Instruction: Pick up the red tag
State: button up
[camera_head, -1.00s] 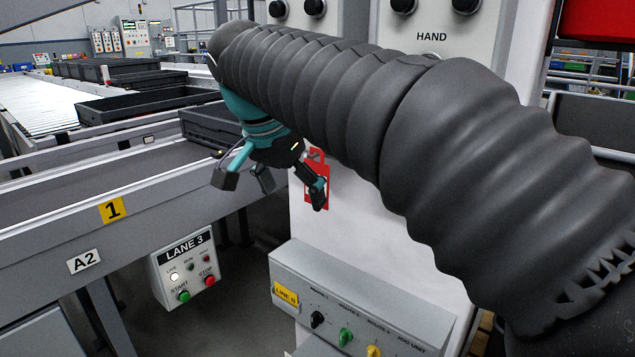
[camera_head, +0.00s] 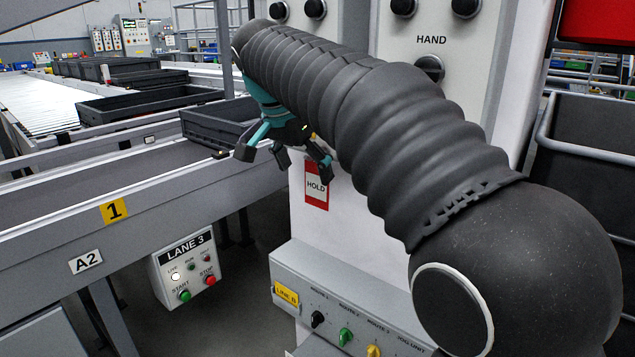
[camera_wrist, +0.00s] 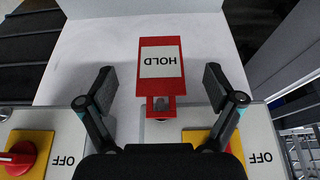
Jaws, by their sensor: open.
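The red tag (camera_head: 317,196) has a white label reading HOLD and hangs against the white front of a cabinet, below my gripper (camera_head: 288,160) in the head view. Its top is hidden behind a fingertip there. In the wrist view the red tag (camera_wrist: 161,72) appears upside down, ahead of and between the spread fingers of my gripper (camera_wrist: 157,84). A small red hook part with a grey piece shows at its near end. My gripper is open and empty. I cannot tell how far the fingers stand from the tag.
A switch panel (camera_head: 440,45) marked HAND rises above. Two OFF switches with red and yellow knobs (camera_wrist: 22,155) flank my gripper in the wrist view. A conveyor (camera_head: 120,205) with black trays lies left.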

aim_at(316, 165)
jog(key=shift+w+d, duration=0.3)
jog(key=shift+w, duration=0.05)
jog(key=shift+w+d, duration=0.8)
jog(key=shift+w, duration=0.2)
jog(key=shift+x, duration=1.45)
jog(key=shift+s+a, duration=0.1)
jog(key=c, duration=1)
